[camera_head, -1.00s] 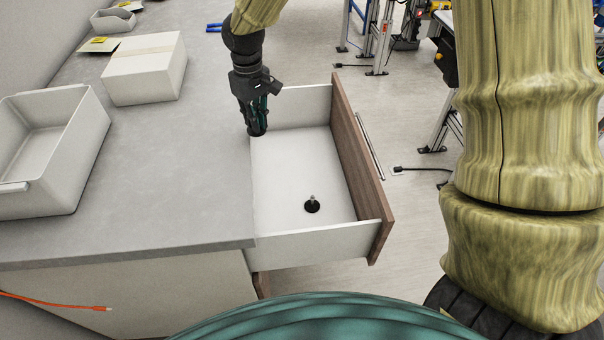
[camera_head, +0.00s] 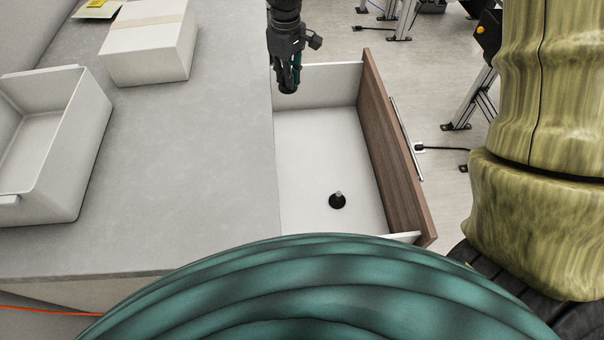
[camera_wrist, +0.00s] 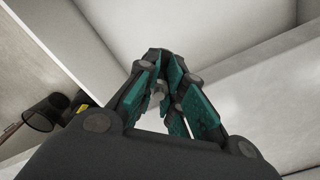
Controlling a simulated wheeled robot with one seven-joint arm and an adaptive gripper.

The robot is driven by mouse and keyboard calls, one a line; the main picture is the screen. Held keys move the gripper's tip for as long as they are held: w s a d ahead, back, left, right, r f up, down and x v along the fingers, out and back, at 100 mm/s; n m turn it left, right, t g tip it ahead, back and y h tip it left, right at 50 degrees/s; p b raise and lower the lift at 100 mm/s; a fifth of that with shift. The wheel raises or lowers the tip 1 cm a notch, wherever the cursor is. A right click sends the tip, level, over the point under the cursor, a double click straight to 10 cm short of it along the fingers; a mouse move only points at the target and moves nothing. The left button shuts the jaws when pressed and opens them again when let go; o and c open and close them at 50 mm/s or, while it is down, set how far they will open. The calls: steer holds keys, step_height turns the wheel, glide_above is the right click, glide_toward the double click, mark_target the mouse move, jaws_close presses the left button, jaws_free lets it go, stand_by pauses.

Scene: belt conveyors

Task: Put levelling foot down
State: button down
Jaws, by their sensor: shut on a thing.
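My gripper (camera_head: 288,80) points down over the back left part of the open drawer, close to the counter's edge. Its green-padded fingers are shut on a levelling foot, mostly hidden by them. A grey stud (camera_wrist: 157,88) shows between the fingers in the wrist view, and a dark round end shows at the fingertips in the head view.
The white drawer (camera_head: 310,150) has a brown wooden front (camera_head: 395,150) on the right; its floor is otherwise clear. On the grey counter (camera_head: 200,150) at left are a white open bin (camera_head: 90,140) and a closed white box (camera_head: 150,55).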

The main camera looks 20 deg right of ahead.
mark_target(328, 148)
steer(key=s+d+f+n+b, duration=0.2)
steer(key=d+f+n, duration=0.4)
steer(key=f, duration=0.2)
steer(key=s+d+f+n+b, duration=0.2)
steer(key=d+f+n, duration=0.4)
steer(key=f, duration=0.3)
steer(key=shift+s+a+f+p, duration=0.15)
steer(key=shift+f+p, duration=0.2)
steer(key=shift+f, duration=2)
steer(key=shift+w+a+f+p, duration=0.1)
steer(key=shift+f+p, duration=0.25)
steer(key=shift+f, duration=1.95)
steer(key=shift+f, duration=0.15)
steer(key=c, duration=1.5)
jaws_free()
steer(key=shift+s, duration=0.1)
steer(key=shift+r+b, duration=0.95)
steer(key=shift+r, duration=5.25)
